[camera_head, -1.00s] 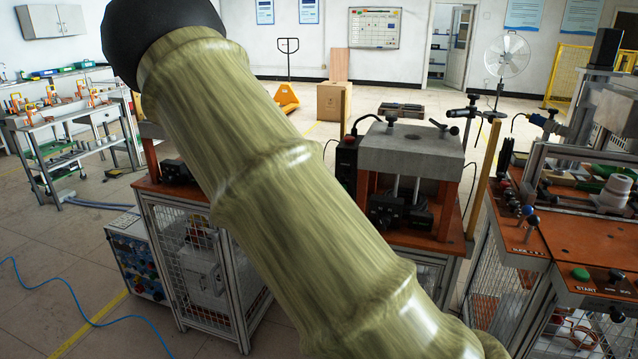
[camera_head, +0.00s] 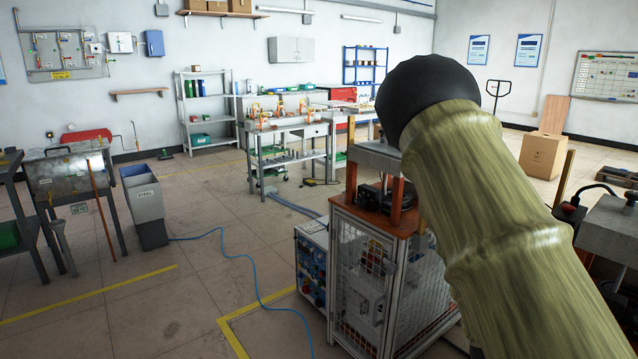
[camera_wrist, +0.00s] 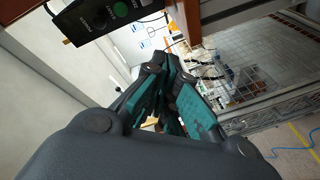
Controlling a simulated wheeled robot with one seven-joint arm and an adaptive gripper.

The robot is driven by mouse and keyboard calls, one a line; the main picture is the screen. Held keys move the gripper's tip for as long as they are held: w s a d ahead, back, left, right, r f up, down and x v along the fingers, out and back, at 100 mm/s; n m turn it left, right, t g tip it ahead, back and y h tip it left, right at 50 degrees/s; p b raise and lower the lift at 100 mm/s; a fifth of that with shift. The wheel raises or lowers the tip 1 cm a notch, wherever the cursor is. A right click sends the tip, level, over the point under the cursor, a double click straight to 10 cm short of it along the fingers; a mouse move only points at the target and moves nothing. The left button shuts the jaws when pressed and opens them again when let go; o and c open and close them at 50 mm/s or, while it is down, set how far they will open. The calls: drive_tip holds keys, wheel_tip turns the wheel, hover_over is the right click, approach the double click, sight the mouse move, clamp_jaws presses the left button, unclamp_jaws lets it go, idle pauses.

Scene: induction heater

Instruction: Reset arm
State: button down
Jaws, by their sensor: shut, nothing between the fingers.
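My gripper (camera_wrist: 170,68) shows in the wrist view, dark with teal pads. Its fingers come together at the tips and hold nothing. In the head view my arm, in an olive sleeve with a black rounded end, rises from the lower right. My gripper cannot be seen there.
A caged workstation with an orange-brown top (camera_head: 385,217) stands close, left of my arm and partly behind it. A grey press block (camera_head: 612,228) is at the right edge. A grey bin (camera_head: 143,200) stands at the left. A blue hose (camera_head: 255,275) lies on otherwise open floor.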

drive_tip(key=s+a+f+g+y+p, duration=0.1)
drive_tip(key=s+a+f+g+y, duration=0.1)
drive_tip(key=s+a+f, duration=0.45)
drive_tip(key=s+a+f+m+g+y+p, duration=0.1)
drive_tip(key=s+f+g+y, duration=0.15)
drive_tip(key=f, duration=0.65)
drive_tip(key=s+a+f+g+y+p, duration=0.1)
drive_tip(key=s+a+f+g, duration=0.15)
drive_tip(key=s+f, duration=0.4)
drive_tip(key=s+a+f+g+y+p, duration=0.1)
drive_tip(key=s+a+f+g, duration=0.1)
drive_tip(key=s+a, duration=0.3)
drive_tip(key=s+a+f+m+g+y+p, duration=0.1)
drive_tip(key=s+a+f, duration=0.4)
drive_tip(key=s, duration=0.5)
drive_tip(key=s+a+f+m+g+y+p, duration=0.1)
drive_tip(key=s+a+f+g+y, duration=0.2)
drive_tip(key=s, duration=0.4)
drive_tip(key=a+f, duration=0.1)
drive_tip(key=a, duration=0.1)
drive_tip(key=shift+s+a+g, duration=0.3)
drive_tip(key=shift+s+a, duration=0.05)
drive_tip(key=shift+d, duration=0.1)
